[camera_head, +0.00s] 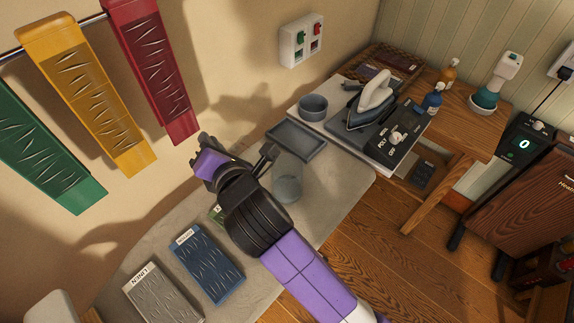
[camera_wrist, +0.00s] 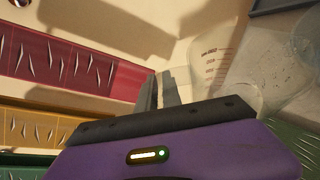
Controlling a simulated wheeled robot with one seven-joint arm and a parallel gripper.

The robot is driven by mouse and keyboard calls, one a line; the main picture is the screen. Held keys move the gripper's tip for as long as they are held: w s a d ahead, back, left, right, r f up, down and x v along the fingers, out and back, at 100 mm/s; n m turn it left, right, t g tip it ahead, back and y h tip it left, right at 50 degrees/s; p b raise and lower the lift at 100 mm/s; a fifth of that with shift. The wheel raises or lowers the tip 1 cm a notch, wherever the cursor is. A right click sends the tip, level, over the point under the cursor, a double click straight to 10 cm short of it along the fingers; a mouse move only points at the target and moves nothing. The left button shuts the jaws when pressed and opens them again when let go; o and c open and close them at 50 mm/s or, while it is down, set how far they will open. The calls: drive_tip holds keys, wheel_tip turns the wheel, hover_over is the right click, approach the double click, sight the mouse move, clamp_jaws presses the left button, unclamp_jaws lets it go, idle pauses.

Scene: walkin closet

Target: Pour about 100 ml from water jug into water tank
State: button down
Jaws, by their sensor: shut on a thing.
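The water jug (camera_wrist: 212,62) is clear, with printed level marks, and shows just beyond my fingers in the wrist view. My gripper (camera_wrist: 165,88) is shut on the jug, at what looks like its handle. In the head view my gripper (camera_head: 268,154) is over the grey counter, and the clear jug (camera_head: 288,166) shows beside its fingers. A second clear rounded shape (camera_wrist: 304,48) is at the right edge of the wrist view; I cannot tell whether it is the water tank. The water level and the jug's exact tilt are hard to make out.
A dark shallow tray (camera_head: 297,140) lies behind the jug. An ironing station with an iron (camera_head: 370,100) and a grey bowl (camera_head: 313,107) stand to the right. Blue fabric (camera_head: 206,264) and grey fabric (camera_head: 160,295) samples lie at front left. Coloured panels (camera_head: 88,95) hang on the wall.

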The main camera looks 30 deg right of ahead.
drive_tip(key=shift+a, duration=0.1)
drive_tip(key=shift+w+a+f+n+p, duration=0.1)
drive_tip(key=shift+a+f+n+p, duration=0.3)
drive_tip(key=shift+p, duration=0.3)
drive_tip(key=w+a+f+n+g+h+p, duration=0.1)
drive_tip(key=a+f+n+h+p, duration=0.3)
drive_tip(key=f, duration=0.6)
drive_tip(key=shift+w+a+n+g, duration=0.45)
drive_tip(key=shift+a+n, duration=0.65)
drive_tip(key=shift+a, duration=0.3)
